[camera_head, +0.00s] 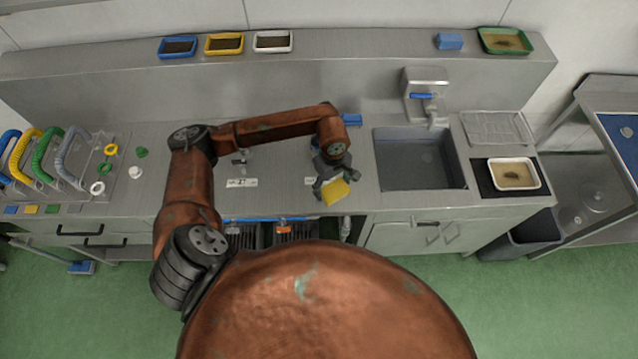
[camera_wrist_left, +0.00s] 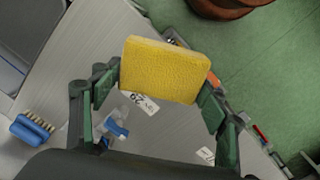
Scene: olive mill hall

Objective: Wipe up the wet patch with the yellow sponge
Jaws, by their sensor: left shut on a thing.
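The yellow sponge (camera_head: 336,191) is in my left gripper (camera_head: 327,180), over the front part of the steel counter left of the sink. In the left wrist view the sponge (camera_wrist_left: 165,70) sits between the two green-padded fingers of my left gripper (camera_wrist_left: 158,92), and they press on its ends. It looks held above the counter, with the surface directly under it hidden. I cannot make out a wet patch on the visible steel. My right gripper is not in view.
A sink (camera_head: 418,158) lies right of the sponge, with a white tray (camera_head: 513,174) beyond it. A blue-handled brush (camera_wrist_left: 34,131) lies on the counter (camera_head: 275,170). Coloured hoses (camera_head: 45,155) stand far left. Small trays (camera_head: 225,43) line the back shelf.

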